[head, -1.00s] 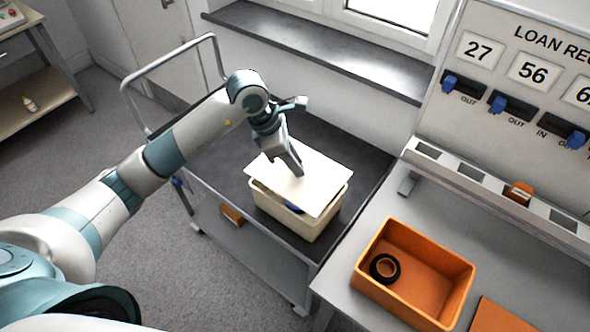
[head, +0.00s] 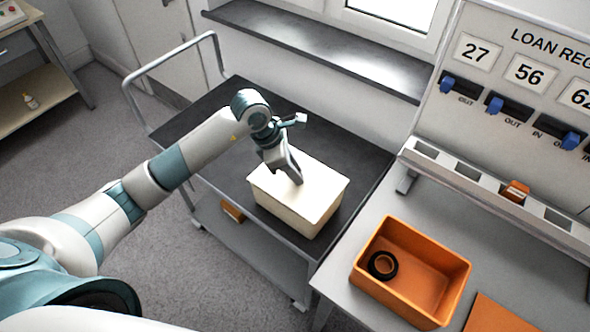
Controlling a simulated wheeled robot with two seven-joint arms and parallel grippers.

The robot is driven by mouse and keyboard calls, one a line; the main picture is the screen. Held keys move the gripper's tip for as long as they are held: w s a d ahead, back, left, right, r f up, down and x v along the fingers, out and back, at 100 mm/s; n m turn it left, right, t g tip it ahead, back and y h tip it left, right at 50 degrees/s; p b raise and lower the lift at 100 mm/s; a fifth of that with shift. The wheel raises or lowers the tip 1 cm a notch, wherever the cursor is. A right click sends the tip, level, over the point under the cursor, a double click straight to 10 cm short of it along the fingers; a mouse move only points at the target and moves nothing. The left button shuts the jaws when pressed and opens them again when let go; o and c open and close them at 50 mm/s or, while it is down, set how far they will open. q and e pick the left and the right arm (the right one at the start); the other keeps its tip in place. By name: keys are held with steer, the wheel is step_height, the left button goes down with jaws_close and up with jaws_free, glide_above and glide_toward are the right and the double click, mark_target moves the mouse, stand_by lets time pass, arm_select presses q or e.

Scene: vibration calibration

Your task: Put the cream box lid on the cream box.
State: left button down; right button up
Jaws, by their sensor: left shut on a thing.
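The cream box (head: 283,222) stands on the dark top of the trolley. The cream box lid (head: 318,188) lies flat over the box, its edges in line with the box's rim, and covers the opening. My left gripper (head: 294,178) is above the lid near its middle, shut on the lid; the grip point itself is hard to see. The inside of the box is hidden. My right gripper is not in view.
The trolley top (head: 215,130) has free room behind and left of the box. At right, a grey bench (head: 345,275) holds an orange bin (head: 440,318) with a black ring (head: 383,265) inside. An orange lid-like panel (head: 497,318) lies beside it.

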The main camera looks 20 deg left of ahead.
arm_select(q)
steer(key=shift+f+b, duration=0.4)
steer(key=shift+f, duration=0.05)
steer(key=c, duration=1.6)
jaws_free()
steer(key=shift+o, duration=0.2)
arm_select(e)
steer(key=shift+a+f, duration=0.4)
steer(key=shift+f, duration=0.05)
arm_select(q)
steer(key=shift+r, duration=0.15)
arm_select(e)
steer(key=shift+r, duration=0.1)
